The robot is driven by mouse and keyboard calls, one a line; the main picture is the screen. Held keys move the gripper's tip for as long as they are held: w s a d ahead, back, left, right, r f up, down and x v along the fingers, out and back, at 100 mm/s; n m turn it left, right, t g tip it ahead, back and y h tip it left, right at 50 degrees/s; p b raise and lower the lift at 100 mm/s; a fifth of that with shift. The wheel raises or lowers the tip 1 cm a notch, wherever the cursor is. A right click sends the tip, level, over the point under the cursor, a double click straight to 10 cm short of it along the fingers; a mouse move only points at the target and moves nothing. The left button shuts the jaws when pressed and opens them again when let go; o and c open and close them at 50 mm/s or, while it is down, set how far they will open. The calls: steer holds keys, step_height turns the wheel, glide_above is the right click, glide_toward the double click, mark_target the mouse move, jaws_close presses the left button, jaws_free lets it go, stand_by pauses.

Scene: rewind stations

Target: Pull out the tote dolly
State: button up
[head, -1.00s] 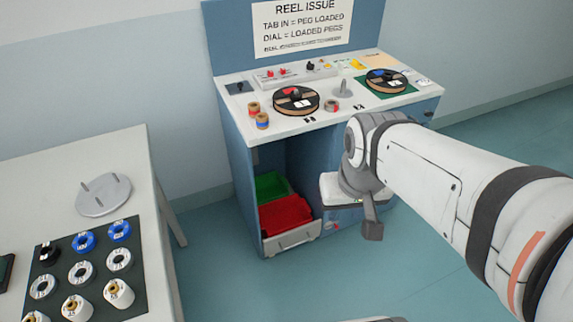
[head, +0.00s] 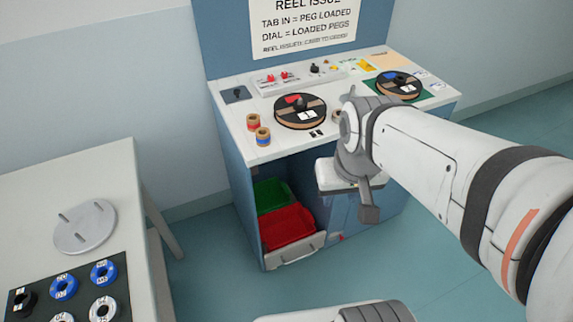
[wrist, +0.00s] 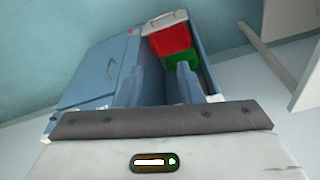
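The tote dolly (head: 297,249) stands low in the open bay of the blue station. It has a pale front with a handle and carries a red tote (head: 288,226) and a green tote (head: 271,193). In the wrist view the red tote (wrist: 170,38) and green tote (wrist: 184,66) show at the top, with the dolly's pale front (wrist: 166,19) beside them. My gripper (head: 369,212) hangs to the right of the dolly, apart from it. In the wrist view its two fingers (wrist: 161,70) stand apart with nothing between them.
The blue station (head: 238,185) bears reels and spools on its white top, close above my gripper. A white table (head: 95,175) with a grey disc and a dark mat of spools stands at left. The floor (head: 215,265) before the dolly is clear.

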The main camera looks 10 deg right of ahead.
steer(key=w+a+f+g+y+b, duration=0.2)
steer(key=w+f+b, duration=0.2)
steer(key=f, duration=0.3)
steer(key=w+a+f+g+y+b, duration=0.1)
steer(key=w+f+g+y+b, duration=0.2)
steer(key=f, duration=0.4)
steer(key=m+t+y+b, duration=0.7)
steer(key=t+y+b, duration=0.2)
steer(key=b, duration=1.1)
glide_above(299, 258)
steer(key=s, duration=0.3)
step_height(299, 258, down, 51)
steer(key=s+d+f+m+t+h+b, duration=0.1)
steer(key=d+f+m+t+h+b, duration=0.15)
steer(key=f, duration=0.85)
steer(key=s+d+f+m+t+h+b, duration=0.1)
steer(key=s+d+f+t+b, duration=0.15)
steer(key=f, duration=0.75)
steer(key=shift+t, duration=0.3)
steer(key=b+x, duration=0.1)
steer(key=x, duration=0.3)
steer(key=b+x, duration=0.2)
steer(key=x, duration=0.2)
steer(key=shift+w+d+f, duration=0.15)
steer(key=shift+w, duration=0.15)
